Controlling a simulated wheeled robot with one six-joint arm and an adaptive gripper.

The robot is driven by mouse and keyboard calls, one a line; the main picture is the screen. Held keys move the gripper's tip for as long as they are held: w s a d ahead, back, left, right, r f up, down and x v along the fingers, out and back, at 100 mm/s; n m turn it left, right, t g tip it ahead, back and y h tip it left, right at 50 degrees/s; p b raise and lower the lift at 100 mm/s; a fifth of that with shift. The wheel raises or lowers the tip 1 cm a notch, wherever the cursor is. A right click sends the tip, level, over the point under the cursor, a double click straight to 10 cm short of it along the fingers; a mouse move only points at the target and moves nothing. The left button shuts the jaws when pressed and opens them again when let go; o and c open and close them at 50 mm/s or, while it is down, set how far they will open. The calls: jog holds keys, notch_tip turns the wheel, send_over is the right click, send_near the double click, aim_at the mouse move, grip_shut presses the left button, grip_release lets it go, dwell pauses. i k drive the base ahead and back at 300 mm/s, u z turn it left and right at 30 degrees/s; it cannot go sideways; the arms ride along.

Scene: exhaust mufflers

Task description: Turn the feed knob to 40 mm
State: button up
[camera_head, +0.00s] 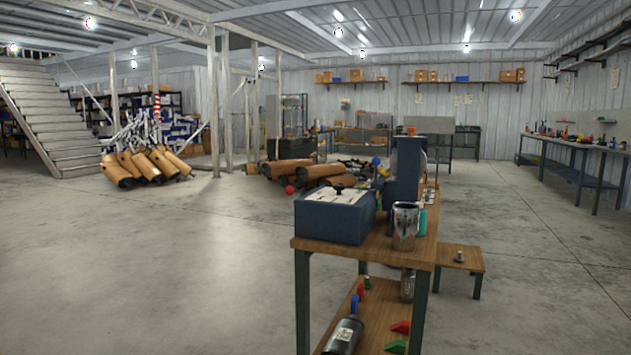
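A dark blue box-shaped unit (330,222) stands on the near end of a wooden-topped workbench (405,254), right of centre. Its pale top plate carries a small black knob (338,188), which may be the feed knob. Markings on the plate are too small to read, so the knob's setting cannot be told. A taller dark blue machine body (407,165) stands behind it, with red and blue ball ends beside it. My gripper is not in view.
A shiny metal cylinder (405,226) stands on the bench's right edge. The lower shelf holds a muffler (344,336) and coloured blocks. A low wooden table (461,258) stands to the right. Brown cylinders (290,170) lie behind. The concrete floor left of the bench is clear.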

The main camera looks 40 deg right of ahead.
aim_at(338, 188)
jog(key=z, duration=0.2)
jog(key=i, duration=0.7)
jog(key=z, duration=0.45)
